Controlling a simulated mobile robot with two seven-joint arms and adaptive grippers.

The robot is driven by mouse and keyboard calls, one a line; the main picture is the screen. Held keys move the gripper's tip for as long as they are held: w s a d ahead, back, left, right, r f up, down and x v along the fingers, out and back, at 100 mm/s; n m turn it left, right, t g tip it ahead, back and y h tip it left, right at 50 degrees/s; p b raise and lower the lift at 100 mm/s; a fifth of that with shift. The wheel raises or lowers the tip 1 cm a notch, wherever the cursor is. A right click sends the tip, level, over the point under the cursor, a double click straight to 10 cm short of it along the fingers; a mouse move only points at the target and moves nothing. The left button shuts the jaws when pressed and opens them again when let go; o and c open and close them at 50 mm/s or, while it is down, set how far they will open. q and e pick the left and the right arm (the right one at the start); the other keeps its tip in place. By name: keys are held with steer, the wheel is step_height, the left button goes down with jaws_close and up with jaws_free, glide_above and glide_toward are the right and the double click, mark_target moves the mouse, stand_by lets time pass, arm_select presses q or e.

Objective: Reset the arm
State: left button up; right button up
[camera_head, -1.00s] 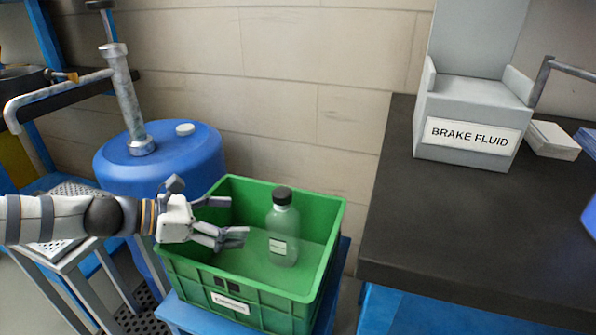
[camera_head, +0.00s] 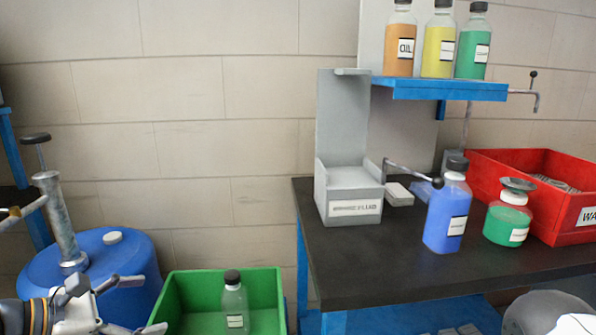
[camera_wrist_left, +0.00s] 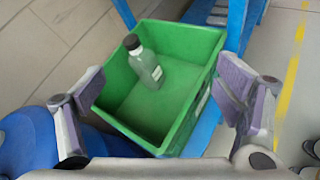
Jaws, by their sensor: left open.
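My left gripper (camera_head: 140,306) is at the bottom left of the head view, beside the left end of a green crate (camera_head: 170,298). Its fingers are spread wide and hold nothing. In the left wrist view, the left gripper (camera_wrist_left: 163,88) has one finger at each side, with the crate (camera_wrist_left: 196,40) beyond and between them. A clear bottle with a black cap (camera_head: 235,308) stands inside the crate, apart from the fingers; it also shows in the left wrist view (camera_wrist_left: 147,66). A grey rounded part of my right arm shows at the bottom right corner; its fingers are out of view.
A blue drum (camera_head: 125,262) with a pump stands left of the crate. The dark workbench (camera_head: 350,265) to the right carries a grey brake fluid stand (camera_head: 352,180), a blue bottle (camera_head: 445,220), a green jar (camera_head: 507,222) and a red bin (camera_head: 570,225). A shelf (camera_head: 450,89) holds three bottles.

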arm_select(q)
steer(key=s+d+f+m+g+y, duration=0.1)
steer(key=s+d+f+m+g, duration=0.25)
steer(key=s+d+f, duration=0.35)
steer(key=s+d+f+m+g+y, duration=0.1)
steer(key=s+d+f+m+g, duration=0.3)
steer(key=f, duration=0.4)
steer(key=s+a+f+m+g+y, duration=0.1)
steer(key=s+f+m+g+y, duration=0.1)
steer(key=s+m, duration=0.6)
steer(key=s+a+f+m+g+y+p, duration=0.1)
steer(key=s+m, duration=0.7)
steer(key=s, duration=1.2)
step_height(320, 180, down, 4)
steer(key=a+g+y, duration=0.1)
steer(key=g+y, duration=0.1)
steer(key=y, duration=0.1)
steer(key=shift+s+a+r, duration=0.2)
steer(key=shift+s, duration=0.1)
arm_select(e)
steer(key=w, duration=0.1)
steer(key=w+r, duration=0.1)
steer(key=w, duration=0.1)
steer(key=shift+w+d+r+t, duration=0.1)
steer(key=shift+d+r+t, duration=0.25)
steer(key=shift+r+t, duration=0.05)
